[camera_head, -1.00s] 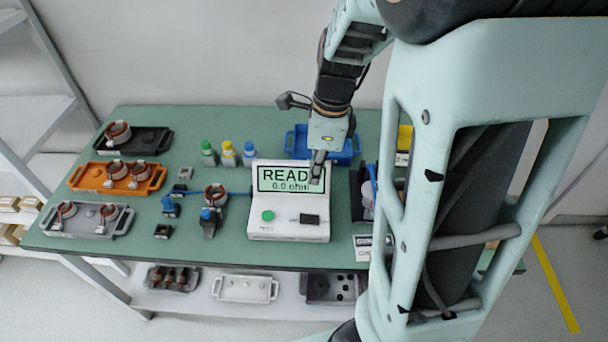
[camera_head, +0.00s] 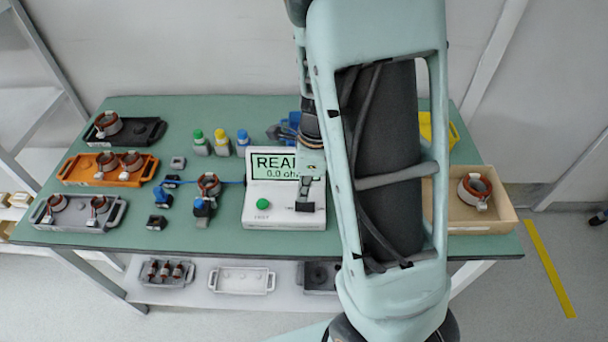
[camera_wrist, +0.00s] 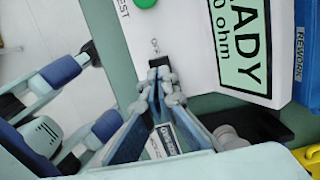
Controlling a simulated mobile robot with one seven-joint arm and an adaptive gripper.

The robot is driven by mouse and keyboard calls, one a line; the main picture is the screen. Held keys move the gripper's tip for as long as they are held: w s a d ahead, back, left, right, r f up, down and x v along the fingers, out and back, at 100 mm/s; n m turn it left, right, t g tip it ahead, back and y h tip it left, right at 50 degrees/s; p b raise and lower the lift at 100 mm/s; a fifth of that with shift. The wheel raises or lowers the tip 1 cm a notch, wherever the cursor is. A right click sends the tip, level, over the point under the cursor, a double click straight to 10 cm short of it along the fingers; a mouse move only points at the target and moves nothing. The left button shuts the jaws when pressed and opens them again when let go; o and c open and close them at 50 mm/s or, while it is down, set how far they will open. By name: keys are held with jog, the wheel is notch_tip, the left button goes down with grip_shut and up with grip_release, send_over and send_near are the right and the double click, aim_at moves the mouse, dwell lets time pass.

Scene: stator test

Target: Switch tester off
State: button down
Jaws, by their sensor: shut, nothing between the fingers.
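The white tester (camera_head: 256,218) stands on the green table. Its lit screen (camera_head: 272,165) shows the start of "READY" and "0.0 ohm"; in the wrist view the screen (camera_wrist: 243,45) is partly cut off. A green button (camera_head: 263,204) marked TEST is at its front left; it also shows in the wrist view (camera_wrist: 145,2). A black switch part (camera_head: 305,207) is at its front right. My gripper (camera_head: 304,196) is shut and empty, close above this switch. In the wrist view my fingertips (camera_wrist: 160,76) are beside a small dark piece; contact cannot be told.
A stator (camera_head: 208,184) on a fixture stands left of the tester. Bottles (camera_head: 221,143) stand behind. Orange (camera_head: 72,169), grey (camera_head: 78,221) and black (camera_head: 146,132) trays are at the left. A cardboard box (camera_head: 500,215) with a stator is at the right. My arm hides the table's middle right.

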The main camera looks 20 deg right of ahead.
aim_at(306, 206)
notch_tip(306, 206, down, 2)
jog(key=shift+a+f, duration=0.15)
jog(key=shift+f, duration=0.05)
jog(key=shift+f, duration=0.15)
jog(key=shift+a+f, duration=0.2)
jog(key=shift+f, duration=0.05)
jog(key=shift+d, duration=0.1)
jog(key=shift+s+d+r, duration=0.15)
jog(key=shift+s+d, duration=0.05)
jog(key=shift+d, duration=0.55)
